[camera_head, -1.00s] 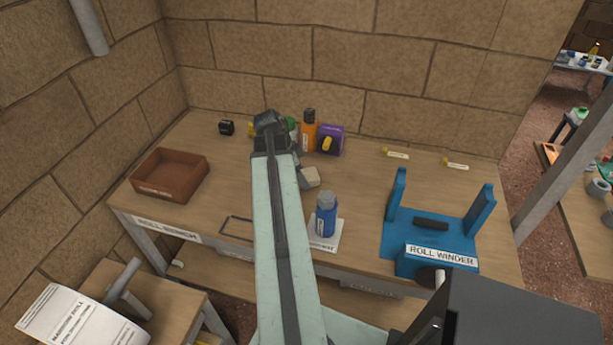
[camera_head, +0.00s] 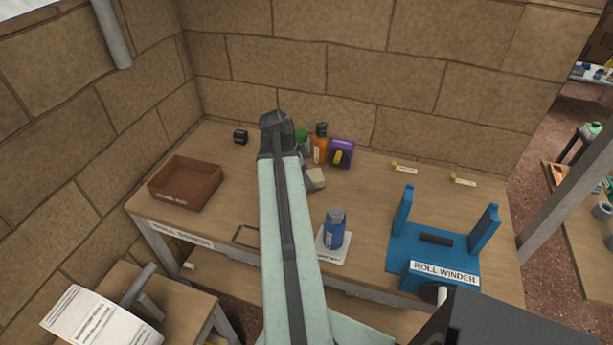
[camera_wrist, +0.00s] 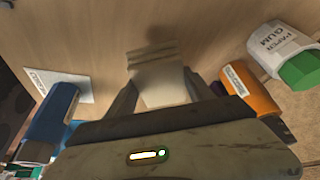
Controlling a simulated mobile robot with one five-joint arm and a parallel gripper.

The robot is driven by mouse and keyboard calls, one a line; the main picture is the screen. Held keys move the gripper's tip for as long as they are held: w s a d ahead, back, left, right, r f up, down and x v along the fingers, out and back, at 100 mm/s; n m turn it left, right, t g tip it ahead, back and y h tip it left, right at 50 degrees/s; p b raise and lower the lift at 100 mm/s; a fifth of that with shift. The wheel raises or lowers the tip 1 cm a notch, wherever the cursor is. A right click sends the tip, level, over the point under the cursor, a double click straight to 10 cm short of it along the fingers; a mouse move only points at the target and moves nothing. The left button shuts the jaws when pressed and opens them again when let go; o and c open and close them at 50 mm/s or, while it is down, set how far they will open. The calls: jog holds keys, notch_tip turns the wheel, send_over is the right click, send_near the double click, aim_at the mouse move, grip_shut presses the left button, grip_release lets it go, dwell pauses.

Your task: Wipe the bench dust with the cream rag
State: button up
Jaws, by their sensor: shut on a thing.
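The cream rag (camera_wrist: 163,82) is between the fingers of my gripper (camera_wrist: 165,95) in the wrist view, and the gripper is shut on it. In the head view a cream corner of the rag (camera_head: 315,179) shows to the right of my arm, over the middle of the wooden bench (camera_head: 375,195). My arm hides most of the gripper there. A darker grey patch (camera_wrist: 155,52) lies on the wood just beyond the rag in the wrist view; I cannot tell whether it is dust or shadow.
A blue bottle (camera_head: 334,228) stands on a white card in front. An orange bottle (camera_head: 320,146), a green-capped paper gum pot (camera_wrist: 275,45) and a purple box (camera_head: 341,152) stand behind. A brown tray (camera_head: 186,182) is left, the blue roll winder (camera_head: 432,250) right.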

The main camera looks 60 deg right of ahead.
jog(key=shift+r, duration=0.55)
notch_tip(320, 180, up, 3)
jog(key=p, duration=0.3)
jog(key=shift+r, duration=0.1)
